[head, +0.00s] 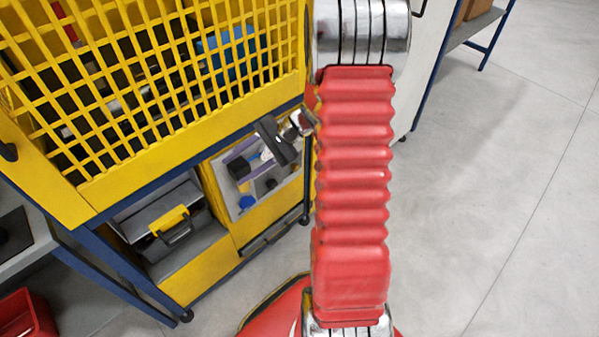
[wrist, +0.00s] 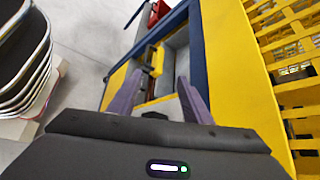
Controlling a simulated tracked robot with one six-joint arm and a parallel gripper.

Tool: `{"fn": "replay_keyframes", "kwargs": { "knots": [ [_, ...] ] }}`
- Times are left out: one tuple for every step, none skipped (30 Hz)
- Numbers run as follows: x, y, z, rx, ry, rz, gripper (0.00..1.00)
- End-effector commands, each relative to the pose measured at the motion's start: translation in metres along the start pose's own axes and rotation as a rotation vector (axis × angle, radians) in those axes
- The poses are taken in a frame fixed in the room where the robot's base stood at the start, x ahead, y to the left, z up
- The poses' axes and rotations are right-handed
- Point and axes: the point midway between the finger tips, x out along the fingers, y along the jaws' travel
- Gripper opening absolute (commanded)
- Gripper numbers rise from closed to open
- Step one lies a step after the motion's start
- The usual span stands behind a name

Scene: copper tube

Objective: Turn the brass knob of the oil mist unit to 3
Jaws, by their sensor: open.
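My gripper (head: 240,161) is open, its two purple fingers spread apart with nothing seen between them. In the head view it hangs in front of a light grey panel on the yellow cabinet and covers part of it. A small blue part (head: 246,203) and a dark round part (head: 270,185) show on that panel. I cannot make out a brass knob or any numbers, and cannot tell whether this panel is the oil mist unit. The wrist view shows the fingers of my gripper (wrist: 158,80) apart, pointing along the cabinet.
A yellow mesh guard (head: 150,75) rises above the cabinet on a blue frame. A red bin (head: 25,315) is lower left.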

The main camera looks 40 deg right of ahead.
Motion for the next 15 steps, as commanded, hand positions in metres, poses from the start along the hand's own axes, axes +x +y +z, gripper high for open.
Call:
{"fn": "replay_keyframes", "kwargs": {
  "knots": [
    [-0.002,0.003,-0.014,0.037,-0.008,-0.037,0.45],
    [-0.003,0.004,-0.021,0.056,-0.013,-0.060,0.45],
    [-0.005,0.005,-0.031,0.082,-0.017,-0.093,0.45],
    [-0.006,0.006,-0.038,0.101,-0.021,-0.115,0.45],
    [-0.008,0.007,-0.045,0.119,-0.024,-0.140,0.45],
    [-0.010,0.009,-0.055,0.143,-0.029,-0.172,0.45],
    [-0.012,0.011,-0.063,0.162,-0.032,-0.196,0.45],
    [-0.014,0.013,-0.070,0.181,-0.034,-0.222,0.45],
    [-0.016,0.015,-0.080,0.204,-0.037,-0.254,0.45],
    [-0.018,0.018,-0.088,0.222,-0.039,-0.279,0.45],
    [-0.020,0.021,-0.096,0.241,-0.041,-0.304,0.45],
    [-0.022,0.024,-0.106,0.263,-0.043,-0.337,0.45],
    [-0.025,0.026,-0.113,0.280,-0.043,-0.363,0.45],
    [-0.026,0.030,-0.120,0.296,-0.045,-0.386,0.45],
    [-0.029,0.034,-0.130,0.318,-0.046,-0.419,0.45]
  ]
}}
